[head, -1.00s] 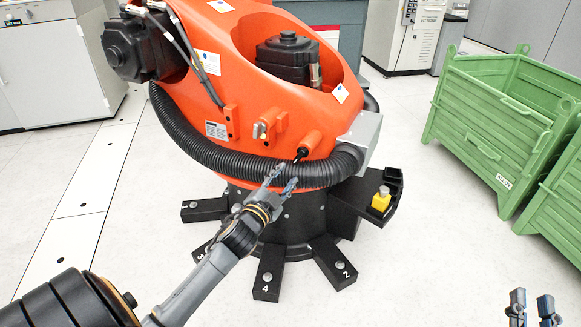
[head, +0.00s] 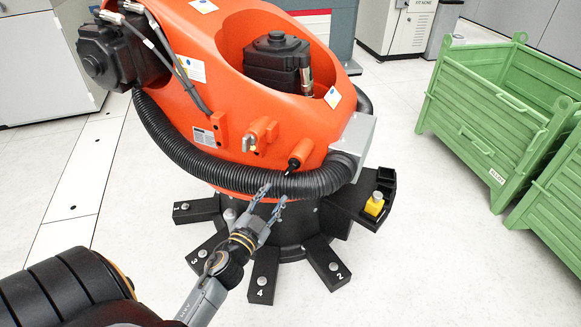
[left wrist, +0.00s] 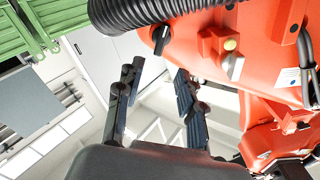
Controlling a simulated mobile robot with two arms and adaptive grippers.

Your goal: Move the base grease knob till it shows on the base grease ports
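The orange robot's base carries an orange cylinder with a black tip, which looks like the base grease knob (head: 295,162), just above the ribbed black hose. It also shows in the left wrist view (left wrist: 161,39) at the top, beyond my fingers. To its left in the head view is an orange block with metal fittings, apparently the base grease ports (head: 260,137); in the left wrist view the ports (left wrist: 229,46) are right of the knob. My left gripper (head: 272,197) is open and empty, below the knob in the picture, its fingertips near the hose's lower edge. My right gripper is out of view.
The ribbed hose (head: 240,180) wraps around the orange body between knob and base feet. A grey box (head: 353,140) sits at the hose's right end. A yellow part (head: 374,204) stands on a black bracket at right. Green crates (head: 490,130) stand farther right, with clear floor between.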

